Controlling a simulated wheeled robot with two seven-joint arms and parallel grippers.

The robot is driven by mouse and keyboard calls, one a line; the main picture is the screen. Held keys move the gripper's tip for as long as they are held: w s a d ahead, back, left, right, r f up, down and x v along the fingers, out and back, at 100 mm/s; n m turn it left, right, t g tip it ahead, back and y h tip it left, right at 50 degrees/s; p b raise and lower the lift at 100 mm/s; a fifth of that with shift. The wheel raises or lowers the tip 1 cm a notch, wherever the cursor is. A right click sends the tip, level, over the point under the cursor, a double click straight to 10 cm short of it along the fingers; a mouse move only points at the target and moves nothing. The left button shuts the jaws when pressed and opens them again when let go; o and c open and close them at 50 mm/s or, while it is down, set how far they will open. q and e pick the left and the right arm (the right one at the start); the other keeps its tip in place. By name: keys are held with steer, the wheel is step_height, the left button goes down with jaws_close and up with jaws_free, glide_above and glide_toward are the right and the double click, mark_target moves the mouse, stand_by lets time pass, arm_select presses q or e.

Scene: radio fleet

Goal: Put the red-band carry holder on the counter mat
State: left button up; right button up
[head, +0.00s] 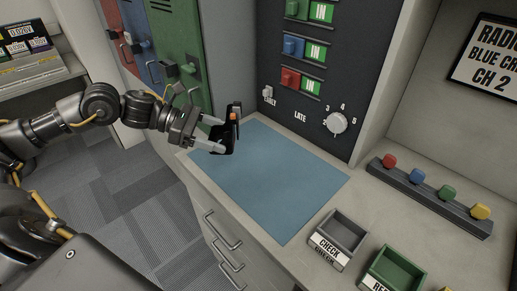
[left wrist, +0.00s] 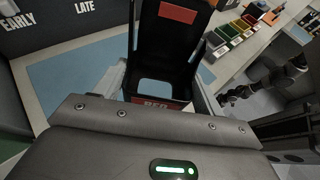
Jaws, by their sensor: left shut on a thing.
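The red-band carry holder (left wrist: 163,55) is black, with a red patch on its inner back and a red label reading "RED" at its near edge. My left gripper (head: 212,135) is shut on it, with fingers on either side. In the head view the holder (head: 228,138) is upright at the left end of the blue counter mat (head: 275,180). I cannot tell whether its base touches the mat. Something orange shows at its top. The mat also shows in the left wrist view (left wrist: 80,75). A dark arm, apparently my right, shows there with its gripper (left wrist: 228,98) small and unclear.
The mat is otherwise bare. A dark panel with a knob (head: 337,122) rises behind it. A grey CHECK tray (head: 343,232) and a green tray (head: 388,268) stand at the right front. A bar with coloured buttons (head: 430,195) lies right. Lockers (head: 172,45) stand at the back left.

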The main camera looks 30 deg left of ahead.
arm_select(q)
steer(key=w+d+f+p, duration=0.2)
steer(key=w+d+p, duration=0.1)
steer(key=w+d, duration=0.15)
steer(key=b, duration=0.1)
glide_above(258, 165)
steer(key=s, duration=0.1)
steer(key=f, duration=0.3)
steer(key=a+f, duration=0.1)
steer(key=f, duration=0.1)
steer(key=shift+w+d+f+b, duration=0.15)
steer(key=shift+w+f+b, duration=0.15)
steer(key=shift+f, duration=0.15)
steer(key=shift+w+d+f, duration=0.1)
steer(key=shift+d+f, duration=0.15)
steer(key=shift+f, duration=0.1)
step_height(258, 165, down, 3)
steer(key=shift+w+f, duration=0.1)
steer(key=shift+w, duration=0.05)
arm_select(e)
steer(key=r, duration=0.2)
steer(key=shift+a+r, duration=0.3)
steer(key=shift+r, duration=0.05)
